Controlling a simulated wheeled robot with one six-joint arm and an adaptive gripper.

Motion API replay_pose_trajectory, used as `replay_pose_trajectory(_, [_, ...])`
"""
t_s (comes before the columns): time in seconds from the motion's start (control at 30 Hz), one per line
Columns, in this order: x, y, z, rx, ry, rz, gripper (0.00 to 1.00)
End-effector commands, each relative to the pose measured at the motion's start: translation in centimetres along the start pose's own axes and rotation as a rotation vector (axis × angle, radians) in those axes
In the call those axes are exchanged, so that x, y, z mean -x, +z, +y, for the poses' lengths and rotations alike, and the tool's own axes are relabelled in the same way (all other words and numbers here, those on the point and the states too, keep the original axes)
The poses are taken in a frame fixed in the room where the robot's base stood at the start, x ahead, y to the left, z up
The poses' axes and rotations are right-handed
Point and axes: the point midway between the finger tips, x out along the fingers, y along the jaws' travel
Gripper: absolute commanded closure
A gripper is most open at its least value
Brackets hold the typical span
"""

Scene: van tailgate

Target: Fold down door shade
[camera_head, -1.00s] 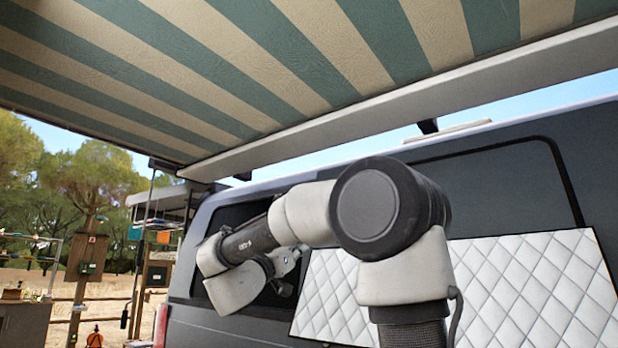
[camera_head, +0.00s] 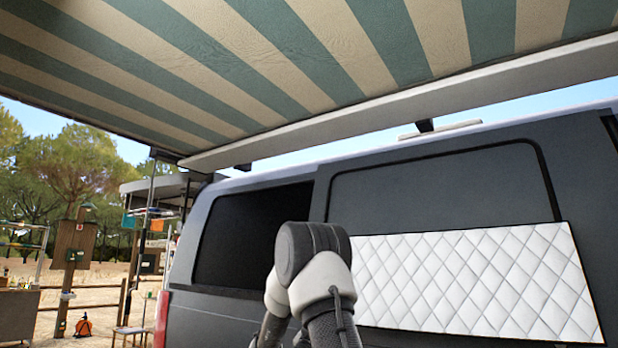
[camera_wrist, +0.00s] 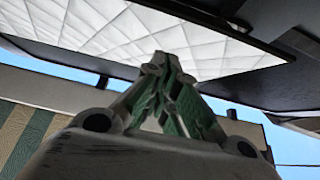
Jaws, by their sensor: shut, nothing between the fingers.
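The door shade, a white quilted panel (camera_head: 470,278), covers the lower part of the dark outlined side section of the van. Its upper edge lies below a dark outlined area (camera_head: 440,190). In the wrist view the quilted panel (camera_wrist: 100,28) fills the upper left and centre, its dark border running along its edges. My gripper (camera_wrist: 160,60) is shut and empty, its tips overlapping the panel in the picture. I cannot tell whether they touch it. In the head view only my arm's upper links show at the lower centre; the gripper is hidden or out of frame.
A green and beige striped awning (camera_head: 250,60) stretches overhead, with a pale housing (camera_head: 420,98) along the van roof. A dark window (camera_head: 250,235) is left of the shade. Trees, wooden posts and a counter (camera_head: 18,315) stand at the far left, with open sandy ground.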

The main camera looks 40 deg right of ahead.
Motion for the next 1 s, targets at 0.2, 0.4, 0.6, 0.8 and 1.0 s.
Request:
replay_pose_trajectory(0.2, [-0.9, 2.0, 0.0, 0.001, 0.001, 0.000, 1.00])
replay_pose_trajectory(0.4, [-1.2, 2.5, 0.0, 0.000, 0.001, 0.001, 1.00])
replay_pose_trajectory(0.6, [-1.2, 2.5, 0.0, -0.001, 0.001, 0.001, 1.00])
replay_pose_trajectory(0.8, [-1.2, 2.5, 0.0, -0.001, 0.001, 0.001, 1.00])
replay_pose_trajectory(1.0, [-1.6, 2.2, 0.1, -0.001, 0.002, 0.002, 1.00])
